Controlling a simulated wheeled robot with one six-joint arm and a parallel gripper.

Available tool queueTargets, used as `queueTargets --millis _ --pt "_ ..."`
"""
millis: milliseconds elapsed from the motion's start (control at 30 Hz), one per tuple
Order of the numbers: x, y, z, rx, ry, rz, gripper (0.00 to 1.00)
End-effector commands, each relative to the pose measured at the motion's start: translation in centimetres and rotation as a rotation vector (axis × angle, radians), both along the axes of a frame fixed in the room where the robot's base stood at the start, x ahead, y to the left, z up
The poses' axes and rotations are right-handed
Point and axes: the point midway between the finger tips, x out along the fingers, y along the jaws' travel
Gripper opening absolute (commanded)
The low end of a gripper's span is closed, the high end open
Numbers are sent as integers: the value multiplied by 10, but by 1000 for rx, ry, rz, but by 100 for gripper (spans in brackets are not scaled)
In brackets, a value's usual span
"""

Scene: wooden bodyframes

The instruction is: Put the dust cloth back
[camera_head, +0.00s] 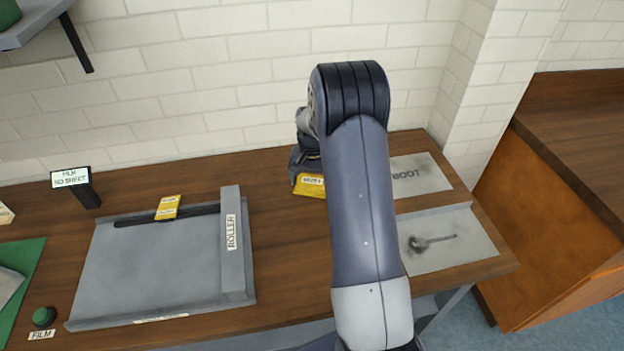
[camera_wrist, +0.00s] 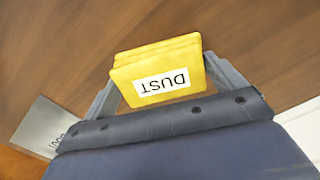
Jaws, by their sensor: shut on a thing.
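The dust cloth (camera_wrist: 157,60) is a yellow folded block with a white "DUST" label. My gripper (camera_wrist: 165,78) is shut on it, with one finger at each side. In the head view the cloth (camera_head: 309,187) shows partly, low at the back of the wooden bench, left of my arm. My gripper (camera_head: 304,163) is mostly hidden there behind my arm. I cannot tell whether the cloth touches the bench.
A grey mat lettered "BOOT" (camera_head: 421,174) and a pale tray with a dark tool mark (camera_head: 452,240) lie at the right. A grey roller board (camera_head: 160,265) with a yellow pad (camera_head: 168,207) lies at the left. The bench (camera_head: 275,255) between is clear.

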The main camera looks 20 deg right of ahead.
Motion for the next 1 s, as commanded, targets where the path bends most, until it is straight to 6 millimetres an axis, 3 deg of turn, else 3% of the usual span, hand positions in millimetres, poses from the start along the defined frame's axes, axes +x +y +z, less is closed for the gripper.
queueTargets --millis 167,200,300,633,767,1000 --pt "0 0 -4 0 0 0 69" --pt "0 0 -3 0 0 0 92" --pt "0 0 -3 0 0 0 100" --pt "0 0 3 -1 -1 0 100" --pt "1 0 23 -1 -4 0 100" --pt "1 0 76 -1 -4 0 100"
